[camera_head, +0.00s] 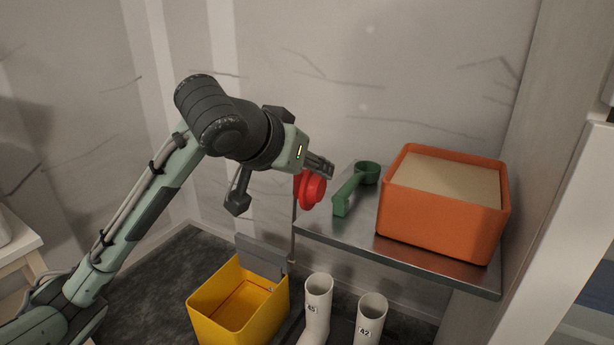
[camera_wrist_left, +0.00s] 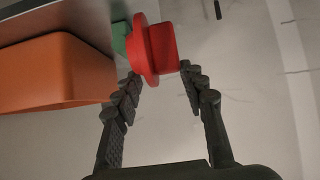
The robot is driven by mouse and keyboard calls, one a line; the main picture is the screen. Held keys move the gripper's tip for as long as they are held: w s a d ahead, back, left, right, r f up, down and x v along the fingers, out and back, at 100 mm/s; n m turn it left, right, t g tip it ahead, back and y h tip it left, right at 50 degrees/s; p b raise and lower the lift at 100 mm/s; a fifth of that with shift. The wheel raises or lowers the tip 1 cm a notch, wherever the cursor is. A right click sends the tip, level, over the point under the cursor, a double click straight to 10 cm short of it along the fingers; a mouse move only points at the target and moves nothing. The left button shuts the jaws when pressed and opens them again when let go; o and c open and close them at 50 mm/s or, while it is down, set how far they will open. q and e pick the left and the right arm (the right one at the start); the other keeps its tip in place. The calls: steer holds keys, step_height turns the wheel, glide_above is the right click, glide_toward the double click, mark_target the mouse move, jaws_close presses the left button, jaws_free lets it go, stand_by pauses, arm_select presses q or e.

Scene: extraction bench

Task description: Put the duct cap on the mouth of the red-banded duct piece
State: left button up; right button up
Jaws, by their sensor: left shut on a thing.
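The red duct cap (camera_head: 311,188) has a round flange and a narrower round part. My left gripper (camera_head: 318,168) is shut on it and holds it in the air at the shelf's left end. In the left wrist view the cap (camera_wrist_left: 162,48) sits at the tips of the two dark fingers of the gripper (camera_wrist_left: 160,72). I cannot make out a red-banded duct piece or its mouth in either view. My right gripper is not in view.
A green tool with a ring end (camera_head: 349,193) lies on the metal shelf (camera_head: 345,240). An orange bin (camera_head: 440,222) with a tan content stands to its right. Below are a yellow box (camera_head: 215,303) with a grey lid raised and white boots (camera_head: 318,300).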

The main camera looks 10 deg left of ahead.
arm_select(q)
steer(key=shift+f, duration=1.1)
steer(key=o, duration=1.1)
steer(key=shift+o, duration=0.2)
